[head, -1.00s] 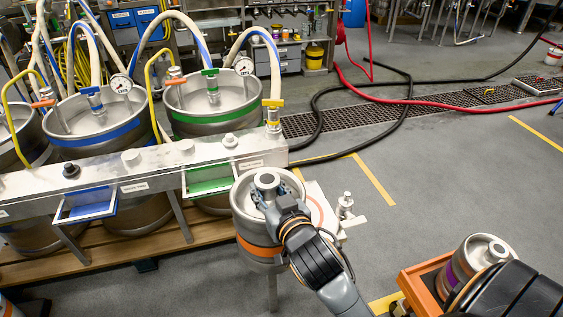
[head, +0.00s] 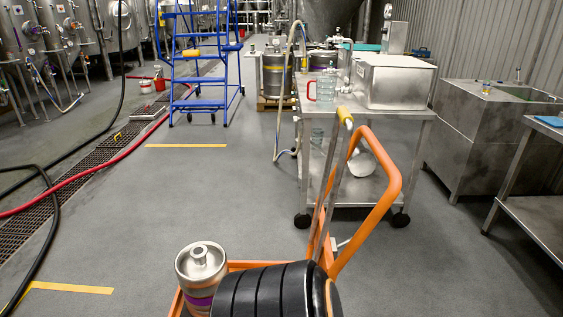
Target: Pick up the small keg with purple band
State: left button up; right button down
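The small keg with the purple band (head: 201,268) stands upright on the low orange cart (head: 236,265) at the bottom of the head view. It is silver with a raised neck on top. The purple band shows low on its side, and the picture edge cuts off its lower part. Neither of my grippers is in view.
The orange cart handle (head: 387,205) rises right of the keg. Behind it stands a wheeled steel table (head: 421,113) with a steel box (head: 393,82) and a glass jug (head: 325,88). Blue steps (head: 203,60) are farther back. The floor left of the keg is open; a red hose (head: 95,165) lies beyond.

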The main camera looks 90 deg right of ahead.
aim_at(199, 266)
jog(key=z, duration=0.4)
jog(key=k+j+z, duration=0.1)
jog(key=z, duration=0.3)
jog(key=k+z, duration=0.1)
jog(key=z, duration=0.3)
